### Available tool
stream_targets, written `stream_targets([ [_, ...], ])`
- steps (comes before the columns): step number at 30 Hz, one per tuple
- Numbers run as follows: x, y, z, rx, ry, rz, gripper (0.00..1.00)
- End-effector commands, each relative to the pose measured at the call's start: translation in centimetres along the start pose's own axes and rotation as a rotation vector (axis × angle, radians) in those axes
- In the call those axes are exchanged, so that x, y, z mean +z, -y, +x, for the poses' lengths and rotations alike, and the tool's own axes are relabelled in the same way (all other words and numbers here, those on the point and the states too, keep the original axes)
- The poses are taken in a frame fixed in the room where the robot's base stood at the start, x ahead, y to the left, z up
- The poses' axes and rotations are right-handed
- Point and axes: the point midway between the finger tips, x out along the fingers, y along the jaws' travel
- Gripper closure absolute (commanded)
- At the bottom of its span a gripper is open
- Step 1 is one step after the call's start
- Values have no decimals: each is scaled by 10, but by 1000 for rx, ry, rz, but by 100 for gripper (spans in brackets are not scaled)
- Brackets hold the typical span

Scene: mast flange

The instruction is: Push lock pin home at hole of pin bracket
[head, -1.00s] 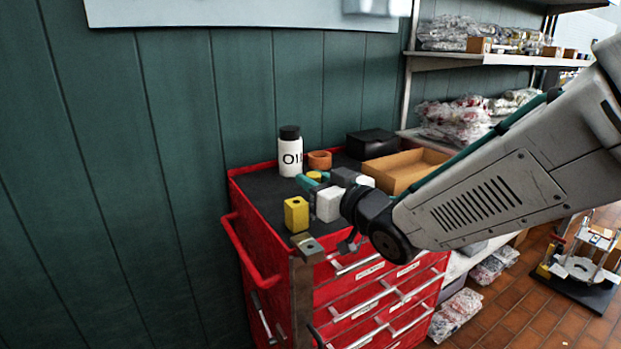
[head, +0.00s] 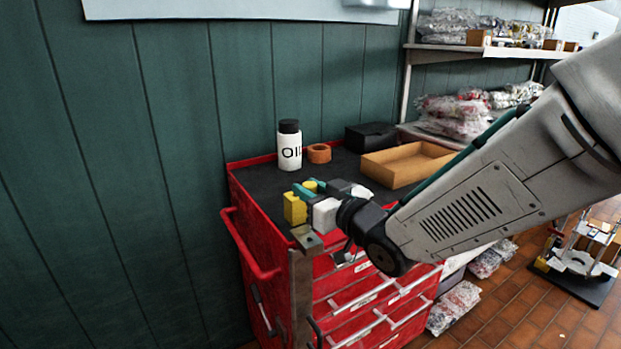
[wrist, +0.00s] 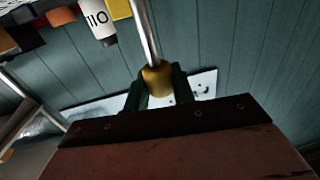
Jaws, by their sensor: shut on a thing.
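My gripper (head: 307,189) has its teal fingers shut on the yellow knob (head: 310,185) of the lock pin. In the wrist view the knob (wrist: 157,78) sits between the dark fingers, and a straight silver shank (wrist: 143,28) runs from it out of the top of the picture. The pin's tip is out of view there, and the shank is hidden in the head view. A metal plate with a dark hole, seemingly the pin bracket (head: 307,238), tops an upright post in front of the cart. The gripper is above and behind it in the picture; contact cannot be told.
A red tool cart (head: 262,235) stands by the green wall. On its dark top are a yellow block (head: 294,208), an oil bottle (head: 289,147), an orange ring (head: 319,154), a black box (head: 371,137) and a cardboard tray (head: 405,166). Shelves stand at the right.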

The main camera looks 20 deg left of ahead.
Motion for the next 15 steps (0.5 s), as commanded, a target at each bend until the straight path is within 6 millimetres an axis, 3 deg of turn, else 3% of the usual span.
stream_targets([
  [6, 14, 0, 0, 0, 0, 0, 99],
  [15, 18, 0, 0, 0, -1, -1, 99],
])
